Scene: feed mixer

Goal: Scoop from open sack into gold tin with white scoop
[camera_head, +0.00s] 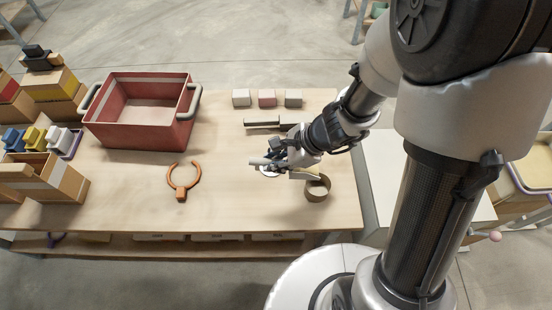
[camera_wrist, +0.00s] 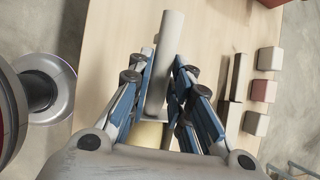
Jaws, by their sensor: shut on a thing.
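My gripper (camera_head: 283,161) is shut on a pale grey-white bar, which looks like the handle of the white scoop (camera_head: 259,162). In the wrist view the handle (camera_wrist: 168,50) lies between my blue fingers (camera_wrist: 160,95). A pale yellow patch (camera_wrist: 146,133) shows at its near end, partly hidden by my gripper. In the head view a yellowish patch (camera_head: 305,174) shows at the right of my gripper, close to a round, open-topped brownish-gold container (camera_head: 317,189), likely the gold tin. I cannot tell whether they touch. I cannot make out an open sack.
A red crate (camera_head: 140,138) and an orange ring-shaped tool (camera_head: 182,186) are on the table's left. Three small blocks (camera_head: 267,98) and a long bar (camera_head: 262,123) lie behind my gripper. Cardboard boxes (camera_head: 52,180) and coloured items stand at far left. The front middle is clear.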

